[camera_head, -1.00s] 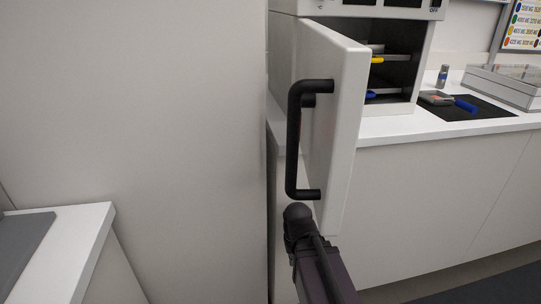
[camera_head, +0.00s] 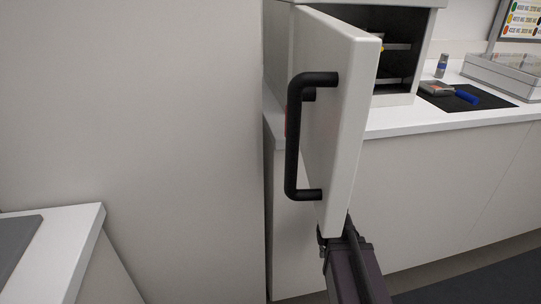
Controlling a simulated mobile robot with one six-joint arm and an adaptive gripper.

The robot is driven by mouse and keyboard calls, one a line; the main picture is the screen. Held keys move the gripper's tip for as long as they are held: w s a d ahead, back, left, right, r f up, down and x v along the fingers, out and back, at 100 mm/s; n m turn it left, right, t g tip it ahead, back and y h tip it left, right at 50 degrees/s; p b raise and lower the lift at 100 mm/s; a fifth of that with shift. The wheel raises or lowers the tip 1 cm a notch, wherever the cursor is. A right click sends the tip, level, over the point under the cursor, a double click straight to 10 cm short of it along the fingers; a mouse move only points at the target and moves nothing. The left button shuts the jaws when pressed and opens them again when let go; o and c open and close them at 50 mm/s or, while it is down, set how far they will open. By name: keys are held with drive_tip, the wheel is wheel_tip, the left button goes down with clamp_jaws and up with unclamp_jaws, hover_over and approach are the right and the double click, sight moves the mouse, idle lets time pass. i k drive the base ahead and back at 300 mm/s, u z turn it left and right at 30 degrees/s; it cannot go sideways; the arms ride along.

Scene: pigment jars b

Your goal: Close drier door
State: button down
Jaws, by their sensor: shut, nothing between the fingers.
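The drier (camera_head: 401,99) stands on the white counter with its dark inside and shelves showing. Its white door (camera_head: 342,130) stands wide open, swung out toward me, seen nearly edge-on. A black bar handle (camera_head: 292,140) is on the door's left face. My dark arm comes up from the bottom right and passes behind the door's lower end. My gripper's fingers are hidden there, and I cannot tell whether they touch the door.
A black mat (camera_head: 462,104) with a blue-handled tool (camera_head: 466,97), a small jar (camera_head: 441,66) and a grey tray (camera_head: 505,75) lie right of the drier. A tall pale panel (camera_head: 130,120) fills the left. A white worktop (camera_head: 75,225) is at lower left.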

sight(332, 56)
drive_tip(key=z, duration=0.1)
drive_tip(key=k, duration=1.05)
drive_tip(key=u, duration=0.45)
